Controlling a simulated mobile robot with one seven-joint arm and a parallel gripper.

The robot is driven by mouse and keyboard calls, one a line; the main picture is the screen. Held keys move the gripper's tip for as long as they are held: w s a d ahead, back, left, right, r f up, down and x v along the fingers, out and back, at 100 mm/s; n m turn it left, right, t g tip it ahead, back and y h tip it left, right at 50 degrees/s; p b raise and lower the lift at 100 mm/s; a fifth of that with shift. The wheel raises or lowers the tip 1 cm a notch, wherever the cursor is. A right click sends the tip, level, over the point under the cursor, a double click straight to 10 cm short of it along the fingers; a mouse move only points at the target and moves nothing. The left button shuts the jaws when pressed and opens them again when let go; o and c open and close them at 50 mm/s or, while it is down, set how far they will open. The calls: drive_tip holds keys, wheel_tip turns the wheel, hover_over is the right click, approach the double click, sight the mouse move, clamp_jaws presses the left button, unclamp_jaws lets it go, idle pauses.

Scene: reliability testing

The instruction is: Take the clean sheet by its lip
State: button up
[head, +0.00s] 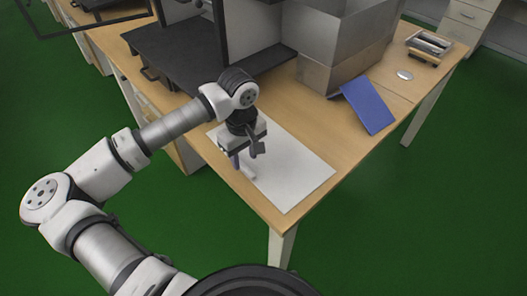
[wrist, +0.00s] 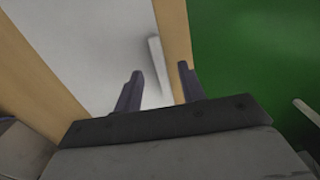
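The clean white sheet (head: 295,178) lies flat on the wooden table, close to its front edge. Its lip, a short raised white strip (head: 247,171), is at the sheet's near left side. My gripper (head: 246,156) is above that side, pointing down, with two fingers apart. In the wrist view the sheet (wrist: 105,45) spreads to the left. The lip (wrist: 156,62) shows in the gap between the fingertips of my gripper (wrist: 160,71), nearer the right finger. No contact with either finger is visible. The gripper is open and empty.
A blue panel (head: 367,105) leans against a grey box (head: 330,75) behind the sheet. A black platform (head: 180,55) with a grey-and-black apparatus stands back left. A small tray (head: 429,44) and white disc (head: 404,75) lie far right. Green floor (head: 400,220) borders the table (head: 325,138).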

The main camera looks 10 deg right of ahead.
sight(246, 168)
drive_tip(key=shift+f+p, duration=0.55)
drive_tip(key=shift+f, duration=1.6)
clamp_jaws()
